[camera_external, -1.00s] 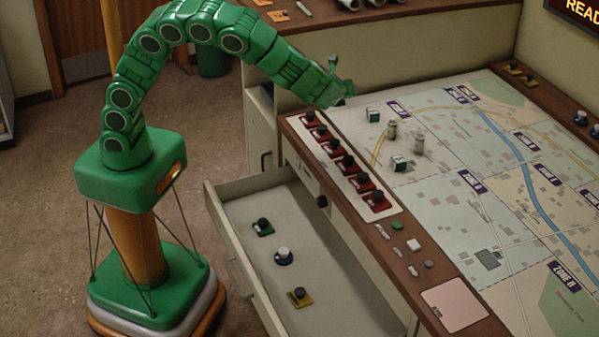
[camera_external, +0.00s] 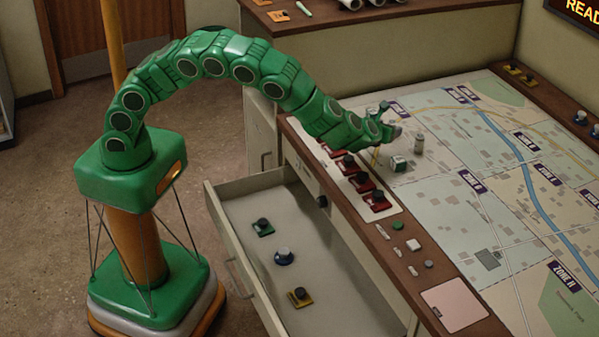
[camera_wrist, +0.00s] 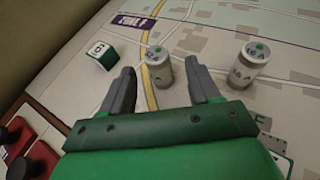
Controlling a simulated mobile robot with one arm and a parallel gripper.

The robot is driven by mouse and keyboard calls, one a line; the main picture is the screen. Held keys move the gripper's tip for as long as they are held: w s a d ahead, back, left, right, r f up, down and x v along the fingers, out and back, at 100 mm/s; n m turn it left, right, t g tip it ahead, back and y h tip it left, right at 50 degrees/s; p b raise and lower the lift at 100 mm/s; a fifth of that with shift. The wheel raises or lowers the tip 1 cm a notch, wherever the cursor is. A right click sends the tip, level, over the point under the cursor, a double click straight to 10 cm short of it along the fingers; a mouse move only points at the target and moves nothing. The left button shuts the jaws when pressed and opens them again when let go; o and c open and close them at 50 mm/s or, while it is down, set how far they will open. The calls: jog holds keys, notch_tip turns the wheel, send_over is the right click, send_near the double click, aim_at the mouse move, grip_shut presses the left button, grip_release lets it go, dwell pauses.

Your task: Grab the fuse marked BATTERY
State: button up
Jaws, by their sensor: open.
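Two pale, canister-like fuses with green-marked tops stand upright on the map. The left fuse (camera_wrist: 158,70) is just ahead of my gripper (camera_wrist: 164,80), roughly in line with the gap between its fingers.
A white-and-green block (camera_wrist: 100,55) lies left of the fingers; another (camera_external: 399,163) lies nearer the console edge. Red switches with black knobs (camera_external: 377,200) line the panel under my arm. An open drawer (camera_external: 232,262) holds several knobs. The map's right side is clear.

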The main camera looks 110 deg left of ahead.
jog(key=x, duration=0.5)
jog(key=shift+a+f, duration=0.2)
jog(key=shift+f, duration=0.2)
jog(key=shift+a+f, duration=0.1)
jog(key=shift+a, duration=0.3)
jog(key=c, duration=1.1)
jog(key=shift+o, duration=0.2)
